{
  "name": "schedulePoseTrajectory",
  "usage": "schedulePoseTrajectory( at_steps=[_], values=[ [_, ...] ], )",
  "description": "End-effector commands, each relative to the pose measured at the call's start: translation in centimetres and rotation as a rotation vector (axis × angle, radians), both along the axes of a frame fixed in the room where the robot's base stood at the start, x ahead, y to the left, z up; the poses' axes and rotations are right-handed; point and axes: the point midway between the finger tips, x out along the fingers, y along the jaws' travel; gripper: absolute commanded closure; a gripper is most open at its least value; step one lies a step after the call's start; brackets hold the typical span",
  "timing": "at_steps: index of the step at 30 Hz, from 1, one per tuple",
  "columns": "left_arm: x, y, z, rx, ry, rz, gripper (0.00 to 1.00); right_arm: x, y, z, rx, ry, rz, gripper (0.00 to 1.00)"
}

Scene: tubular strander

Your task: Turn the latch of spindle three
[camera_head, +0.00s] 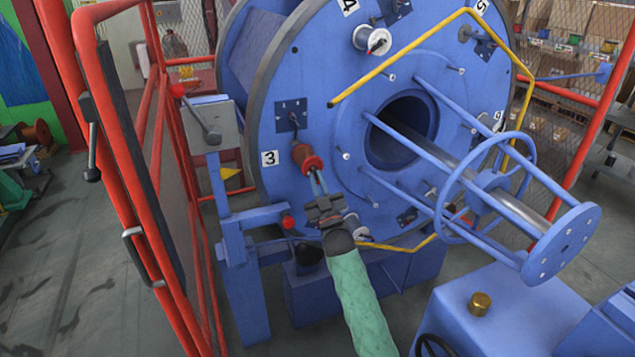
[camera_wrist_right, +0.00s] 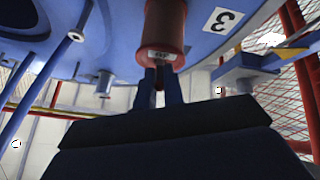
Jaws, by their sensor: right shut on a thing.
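The big blue disc (camera_head: 330,90) carries several spindles and number labels. The label 3 (camera_head: 270,158) sits beside spindle three, which carries a red-brown spool (camera_head: 303,152). In the right wrist view this spool (camera_wrist_right: 165,25) is close up, with a small white tag on its lower end. My right gripper (camera_head: 318,182) reaches the spool's front end from below. In the right wrist view its two fingers (camera_wrist_right: 160,80) are shut on the small latch at the spool's end, which they mostly hide. The latch's exact angle cannot be told. My left gripper is not in view.
A yellow bent rod (camera_head: 400,55) crosses in front of the disc. Blue rods and a handwheel (camera_head: 480,185) stand out to the right of my arm. A red guard frame (camera_head: 110,150) and a blue post (camera_head: 222,190) stand to the left.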

Motion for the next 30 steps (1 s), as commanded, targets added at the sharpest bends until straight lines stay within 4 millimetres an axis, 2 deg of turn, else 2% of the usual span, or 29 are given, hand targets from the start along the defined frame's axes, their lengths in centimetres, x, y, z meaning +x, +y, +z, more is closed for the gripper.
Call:
schedulePoseTrajectory(
  at_steps=[1,2,5,17,30],
  values=[
    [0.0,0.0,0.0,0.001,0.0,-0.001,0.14,0.0,0.0,0.0,0.0,0.0,0.0,1.0],
    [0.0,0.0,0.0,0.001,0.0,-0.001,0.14,0.0,0.0,0.0,0.0,0.0,0.0,0.88],
    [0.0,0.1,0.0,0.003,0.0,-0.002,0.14,0.0,0.0,0.0,0.0,0.0,0.0,0.69],
    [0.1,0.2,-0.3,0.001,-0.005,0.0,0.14,-0.5,-0.2,-0.6,0.0,0.001,0.0,0.68],
    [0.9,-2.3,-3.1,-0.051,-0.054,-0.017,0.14,-5.2,-1.7,-4.2,-0.001,0.001,-0.001,0.68]
  ],
)
